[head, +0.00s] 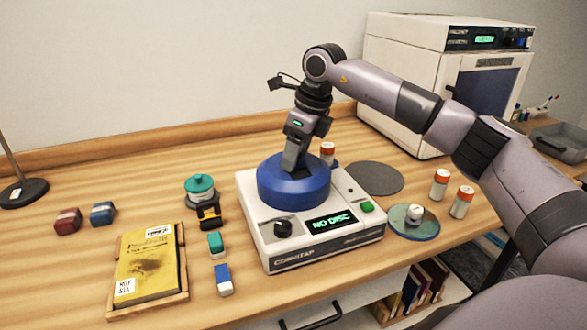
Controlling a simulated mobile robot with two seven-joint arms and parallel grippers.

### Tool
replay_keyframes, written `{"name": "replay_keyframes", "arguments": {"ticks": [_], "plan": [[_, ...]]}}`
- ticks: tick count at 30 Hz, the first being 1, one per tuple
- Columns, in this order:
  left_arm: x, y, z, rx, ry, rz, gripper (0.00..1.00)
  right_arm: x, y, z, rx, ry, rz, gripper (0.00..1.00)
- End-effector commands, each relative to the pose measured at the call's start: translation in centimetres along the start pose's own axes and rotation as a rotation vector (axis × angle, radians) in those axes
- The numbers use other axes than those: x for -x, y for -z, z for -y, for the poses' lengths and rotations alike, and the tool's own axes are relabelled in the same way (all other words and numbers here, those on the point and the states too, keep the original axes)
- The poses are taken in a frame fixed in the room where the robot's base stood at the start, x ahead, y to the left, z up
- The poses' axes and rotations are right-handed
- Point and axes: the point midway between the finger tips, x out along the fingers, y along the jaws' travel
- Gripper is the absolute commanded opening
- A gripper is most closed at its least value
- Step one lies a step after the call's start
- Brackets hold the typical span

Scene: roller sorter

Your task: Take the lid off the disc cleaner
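The disc cleaner (257,230) is a white box on the wooden table, with a black knob, a green button and a display reading "NO DISC". Its round blue lid (285,190) sits on top, with no clear gap beneath it. My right gripper (291,170) points down from above, its fingers reaching the middle of the lid's top. The fingers look close together, seen side-on. Any handle on the lid is hidden behind them, so I cannot tell whether they hold it. My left gripper is out of view.
A shiny disc (428,228) with a white piece on it lies right of the cleaner, near orange-capped bottles (441,184) and a grey round mat (376,178). A yellow book (147,265), erasers and a teal-lidded jar (200,188) stand left. A white oven-like machine (410,70) stands behind.

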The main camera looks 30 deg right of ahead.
Motion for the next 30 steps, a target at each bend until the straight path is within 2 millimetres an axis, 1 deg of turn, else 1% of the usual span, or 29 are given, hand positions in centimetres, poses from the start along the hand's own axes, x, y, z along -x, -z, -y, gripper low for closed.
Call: {"name": "replay_keyframes", "arguments": {"ticks": [1,2,3,4,5,14,17,20,23,25,29,30], "plan": [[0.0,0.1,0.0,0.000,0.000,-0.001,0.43,0.0,0.0,0.0,0.000,0.000,0.000,0.39],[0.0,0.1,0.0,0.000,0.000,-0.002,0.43,0.0,0.0,0.0,0.000,0.000,0.000,0.30],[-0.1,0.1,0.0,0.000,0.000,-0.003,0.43,0.0,0.0,0.0,0.000,0.000,0.000,0.17],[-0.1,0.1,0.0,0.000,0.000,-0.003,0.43,0.0,0.0,0.0,0.000,0.000,0.000,0.07],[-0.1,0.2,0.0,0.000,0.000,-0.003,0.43,0.0,0.0,0.0,0.000,0.000,0.000,0.00],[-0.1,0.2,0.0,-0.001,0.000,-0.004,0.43,0.2,-0.1,0.0,0.001,0.000,0.002,0.00],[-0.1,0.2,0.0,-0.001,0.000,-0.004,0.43,0.6,-0.2,0.0,0.000,0.000,0.003,0.00],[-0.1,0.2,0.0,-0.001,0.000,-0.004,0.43,1.5,-0.5,0.0,0.001,0.001,0.003,0.00],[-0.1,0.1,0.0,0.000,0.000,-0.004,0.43,3.1,-1.0,0.0,0.002,0.001,0.005,0.00],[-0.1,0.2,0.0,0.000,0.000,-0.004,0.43,4.7,-1.4,0.0,0.000,0.002,0.006,0.00],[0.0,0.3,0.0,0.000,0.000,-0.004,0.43,8.4,-2.5,0.0,0.000,0.002,0.008,0.00],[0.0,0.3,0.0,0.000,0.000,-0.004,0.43,9.6,-2.8,-0.1,0.001,0.002,0.008,0.00]]}}
